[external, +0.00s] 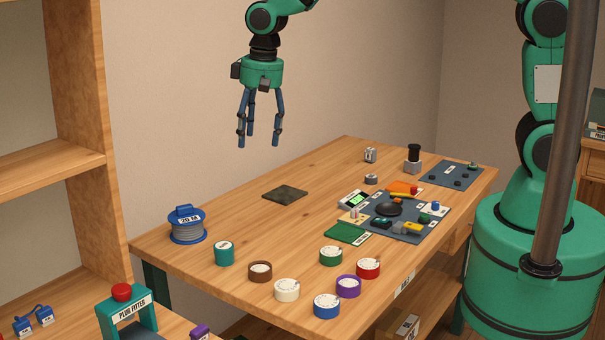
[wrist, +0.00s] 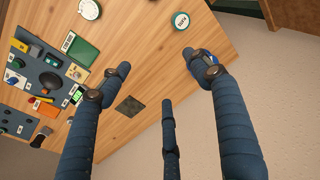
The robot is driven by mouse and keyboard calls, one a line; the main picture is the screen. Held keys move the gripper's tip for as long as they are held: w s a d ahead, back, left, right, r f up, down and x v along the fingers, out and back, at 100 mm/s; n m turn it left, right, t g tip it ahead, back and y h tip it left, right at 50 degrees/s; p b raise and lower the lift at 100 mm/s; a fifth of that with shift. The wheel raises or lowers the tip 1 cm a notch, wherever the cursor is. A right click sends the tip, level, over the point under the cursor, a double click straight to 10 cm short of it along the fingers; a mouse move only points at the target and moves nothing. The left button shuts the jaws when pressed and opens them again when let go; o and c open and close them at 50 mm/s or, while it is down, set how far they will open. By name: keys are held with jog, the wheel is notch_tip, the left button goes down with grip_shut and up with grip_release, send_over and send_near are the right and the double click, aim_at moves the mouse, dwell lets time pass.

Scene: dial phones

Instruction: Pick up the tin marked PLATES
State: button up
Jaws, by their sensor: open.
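Several round tins stand on the wooden table's front part: a taller teal one (external: 224,254), a brown one (external: 260,272), a white one (external: 287,290), a blue one (external: 327,307), a purple one (external: 348,287), a green one (external: 331,256) and a red one (external: 368,268). Their label print is too small to read, so I cannot tell which is marked PLATES. The teal tin also shows in the wrist view (wrist: 181,21). My gripper (external: 258,142) is open and empty, high above the table's back left part, its three fingers (wrist: 155,78) spread.
A cable reel (external: 187,226) stands at the table's left end. A dark square plate (external: 285,194) lies near the back edge. A grey mat (external: 408,232) with small parts lies right of centre. A red-topped press (external: 127,310) stands at front left.

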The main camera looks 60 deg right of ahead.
jog(key=g, duration=0.1)
send_over(224, 246)
notch_tip(224, 246, down, 16)
jog(key=shift+d, duration=0.15)
jog(key=shift+f, duration=4.25)
jog(key=shift+f+b, duration=0.7)
jog(key=shift+f, duration=1.9)
